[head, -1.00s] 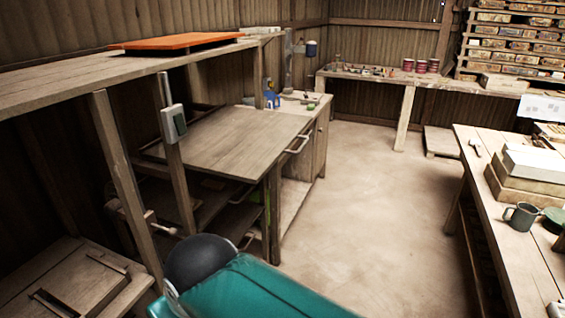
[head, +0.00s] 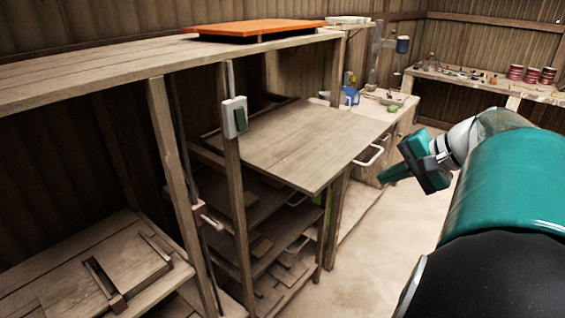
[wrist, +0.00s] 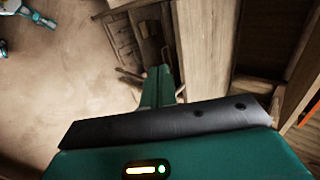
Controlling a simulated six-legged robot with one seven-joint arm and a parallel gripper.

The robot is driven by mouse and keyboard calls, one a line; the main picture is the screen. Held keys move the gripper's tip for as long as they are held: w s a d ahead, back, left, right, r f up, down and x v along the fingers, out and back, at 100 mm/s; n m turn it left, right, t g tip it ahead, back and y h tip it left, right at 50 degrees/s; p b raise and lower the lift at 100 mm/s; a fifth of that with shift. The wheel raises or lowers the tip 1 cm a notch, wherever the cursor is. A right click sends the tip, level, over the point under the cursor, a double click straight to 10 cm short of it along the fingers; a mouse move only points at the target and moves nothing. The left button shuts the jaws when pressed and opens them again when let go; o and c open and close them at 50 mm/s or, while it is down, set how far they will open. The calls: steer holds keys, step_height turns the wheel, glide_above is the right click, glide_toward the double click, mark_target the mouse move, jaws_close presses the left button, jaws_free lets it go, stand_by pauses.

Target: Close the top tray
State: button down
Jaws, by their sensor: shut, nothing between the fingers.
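The top tray (head: 290,145) is a flat wooden board sticking well out of the front of the wooden rack. A pale bar handle (head: 369,157) is fixed on its front edge at the right. My gripper (head: 384,178) is shut and empty, just to the right of the handle and slightly lower in the picture. A small gap shows between the fingertips and the handle. In the wrist view my teal fingers (wrist: 160,84) point up the picture, together; I cannot make out the tray clearly there.
Lower trays (head: 275,235) sit in the rack under the top tray. A post with a white and green switch box (head: 235,117) stands left of the tray. An orange board (head: 255,28) lies on the upper shelf. Open floor (head: 375,245) lies in front of the rack.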

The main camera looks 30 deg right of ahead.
mark_target(266, 152)
steer(key=w+r+x, duration=0.2)
steer(key=x, duration=1)
steer(key=shift+w+a+f, duration=0.1)
steer(key=shift+w+a, duration=0.05)
steer(key=w+a, duration=0.2)
steer(key=w, duration=0.5)
steer(key=w+a, duration=0.3)
steer(key=w, duration=0.4)
steer(key=w+a, duration=0.2)
steer(key=w, duration=0.5)
steer(key=shift+w+a, duration=0.55)
steer(key=shift+w, duration=0.15)
steer(key=shift+w+a, duration=0.1)
